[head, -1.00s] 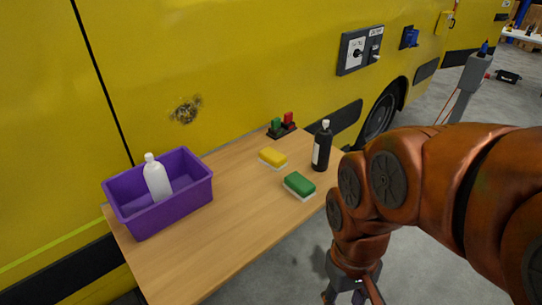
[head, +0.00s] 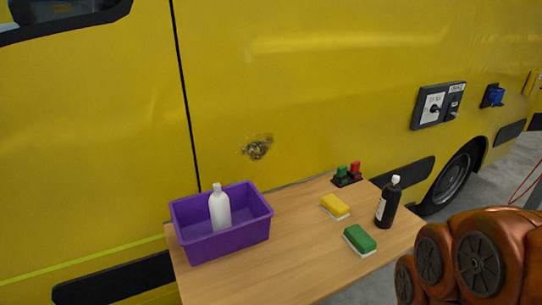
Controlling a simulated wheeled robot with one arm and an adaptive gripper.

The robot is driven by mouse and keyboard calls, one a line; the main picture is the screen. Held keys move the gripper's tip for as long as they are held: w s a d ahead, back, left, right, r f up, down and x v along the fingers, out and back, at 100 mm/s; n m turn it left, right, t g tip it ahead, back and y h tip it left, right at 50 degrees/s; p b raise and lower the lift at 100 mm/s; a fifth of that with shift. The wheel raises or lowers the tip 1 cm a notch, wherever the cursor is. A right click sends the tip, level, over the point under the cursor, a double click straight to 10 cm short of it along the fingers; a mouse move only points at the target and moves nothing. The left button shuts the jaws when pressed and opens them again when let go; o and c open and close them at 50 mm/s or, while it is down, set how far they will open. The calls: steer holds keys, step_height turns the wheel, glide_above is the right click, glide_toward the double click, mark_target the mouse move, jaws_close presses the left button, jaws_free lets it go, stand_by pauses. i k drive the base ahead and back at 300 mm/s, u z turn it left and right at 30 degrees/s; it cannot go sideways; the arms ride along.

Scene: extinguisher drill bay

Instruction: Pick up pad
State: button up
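Two sponge-like pads lie on the wooden table (head: 300,240) in the head view. The yellow pad (head: 335,207) with a pale underside lies near the table's middle right. The green pad (head: 360,240) with a white underside lies in front of it, nearer to me. They lie apart from each other. My arm shows at the lower right. My gripper is outside the picture, so its state is hidden.
A purple bin (head: 240,246) holding a white bottle (head: 219,209) stands on the table's left. A black bottle (head: 388,202) stands right of the pads. A red-and-green switch block (head: 347,175) sits behind. The yellow vehicle (head: 310,90) is behind the table.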

mark_target(333, 206)
steer(key=z, duration=0.05)
steer(key=k, duration=0.6)
steer(key=u, duration=0.4)
steer(key=i, duration=1.1)
steer(key=u, duration=0.7)
